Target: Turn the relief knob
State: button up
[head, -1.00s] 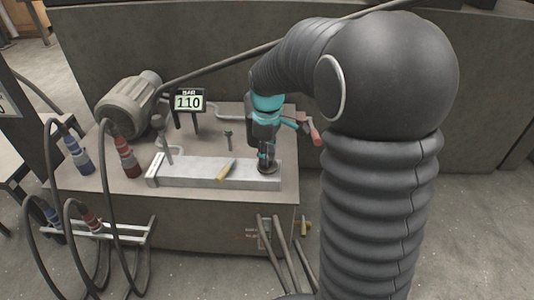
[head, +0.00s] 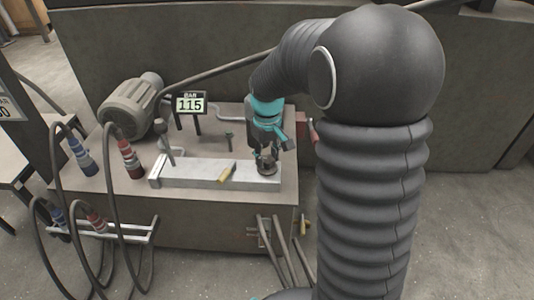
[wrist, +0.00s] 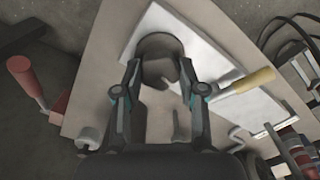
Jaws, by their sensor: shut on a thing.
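The relief knob (head: 268,169) is a dark round knob at the right end of the light metal block (head: 200,172). In the wrist view the knob (wrist: 158,52) sits between the two fingertips. My gripper (head: 266,158) points down over it from above and is shut on it; the fingers also show in the wrist view (wrist: 161,75). The fingers hide part of the knob's rim. A display (head: 190,104) behind the block reads BAR 115.
A yellow-handled lever (head: 227,173) lies on the block close left of the knob. A red handle (head: 313,130) stands at the bench's right side. A grey motor (head: 133,108), an upright dark lever (head: 167,143) and hoses with red and blue couplings (head: 130,158) occupy the left.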

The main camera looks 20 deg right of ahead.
aim_at(267, 159)
jog(key=shift+m, duration=0.6)
jog(key=o, duration=1.1)
jog(key=shift+o, duration=0.2)
notch_tip(267, 159, up, 12)
